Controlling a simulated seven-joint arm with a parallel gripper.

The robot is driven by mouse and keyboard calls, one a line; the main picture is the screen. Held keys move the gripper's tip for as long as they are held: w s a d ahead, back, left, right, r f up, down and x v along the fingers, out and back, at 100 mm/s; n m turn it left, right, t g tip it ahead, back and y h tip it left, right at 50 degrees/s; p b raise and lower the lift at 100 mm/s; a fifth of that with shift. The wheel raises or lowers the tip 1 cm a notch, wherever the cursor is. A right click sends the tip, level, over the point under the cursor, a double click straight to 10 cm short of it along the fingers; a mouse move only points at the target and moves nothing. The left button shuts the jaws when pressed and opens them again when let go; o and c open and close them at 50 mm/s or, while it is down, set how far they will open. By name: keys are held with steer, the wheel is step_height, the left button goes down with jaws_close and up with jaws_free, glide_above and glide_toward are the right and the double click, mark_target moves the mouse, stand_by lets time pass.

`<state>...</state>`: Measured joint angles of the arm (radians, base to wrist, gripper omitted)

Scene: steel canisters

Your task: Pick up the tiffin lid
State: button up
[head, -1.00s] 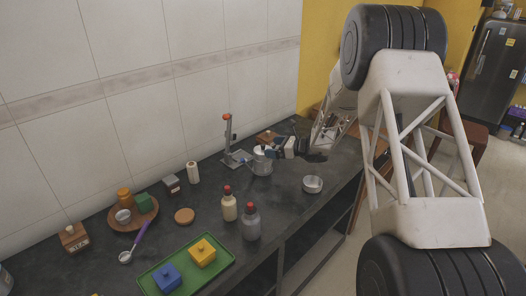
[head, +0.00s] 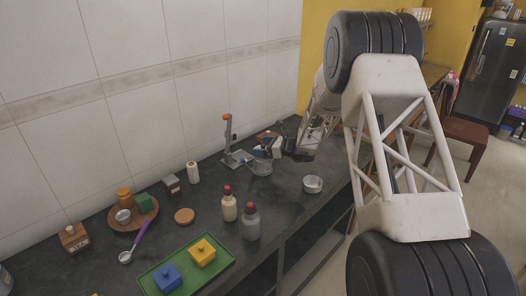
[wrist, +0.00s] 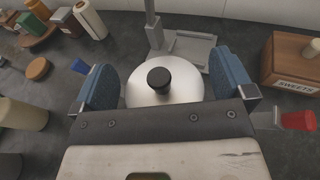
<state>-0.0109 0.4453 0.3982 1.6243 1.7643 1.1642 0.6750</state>
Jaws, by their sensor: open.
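The steel tiffin lid (wrist: 150,96) is round and shiny with a black knob (wrist: 159,79) in its middle. In the wrist view it lies between the two blue fingers of my gripper (wrist: 163,78), which is open with a gap on either side of the knob. The front of the lid is hidden by my gripper's body. In the head view my gripper (head: 268,148) is at a steel vessel (head: 262,169) near the back of the counter, and covers its top. Whether the fingers touch the lid cannot be told.
A stand with an orange top (head: 228,135) rises close to the left of my gripper. A wooden sweets box (wrist: 293,62) stands to the right in the wrist view. A round steel dish (head: 312,184) sits near the counter's front edge. Two red-capped bottles (head: 229,206) stand nearer.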

mark_target(263, 145)
steer(key=c, duration=0.7)
steer(key=shift+r, duration=0.15)
steer(key=shift+r, duration=0.35)
step_height(263, 145, up, 3)
steer(key=shift+f, duration=0.1)
steer(key=s+d+r, duration=0.1)
steer(key=s+d, duration=0.2)
steer(key=s, duration=1.2)
steer(key=shift+s+r, duration=0.15)
steer(key=shift+s, duration=0.25)
